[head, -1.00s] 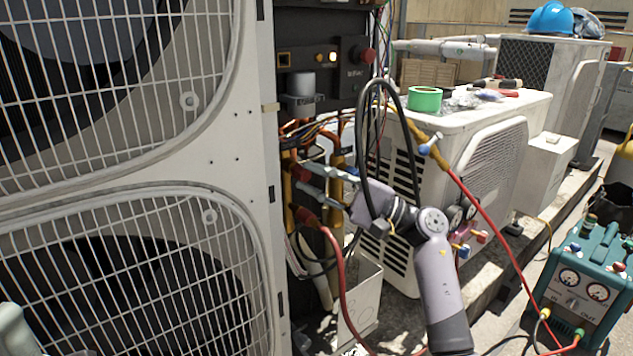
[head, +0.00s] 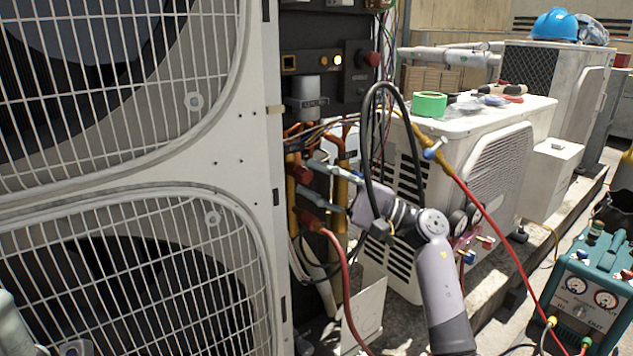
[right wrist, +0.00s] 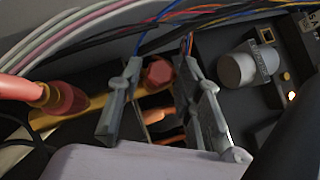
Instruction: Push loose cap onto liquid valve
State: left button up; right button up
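A red cap (right wrist: 157,73) sits at the end of a brass-coloured valve body between my right fingers in the right wrist view. In the head view the red cap (head: 300,173) shows at the right gripper's fingertips. My right gripper (head: 306,178) reaches in from the right, its two grey fingers apart on either side of the cap. In the wrist view the right gripper (right wrist: 161,66) shows a gap between each finger and the cap. I cannot tell whether the cap is seated. Of my left arm only a pale piece shows at the bottom left; its fingers are not clear.
A red hose (head: 341,262) with a red fitting joins just below the cap. Loose wires (right wrist: 75,35) and a dark control panel (head: 325,75) are close by. The condenser's grille (head: 130,270) stands left. A black cable loop (head: 368,120) hangs around my right wrist.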

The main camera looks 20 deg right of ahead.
jog(key=shift+o, duration=1)
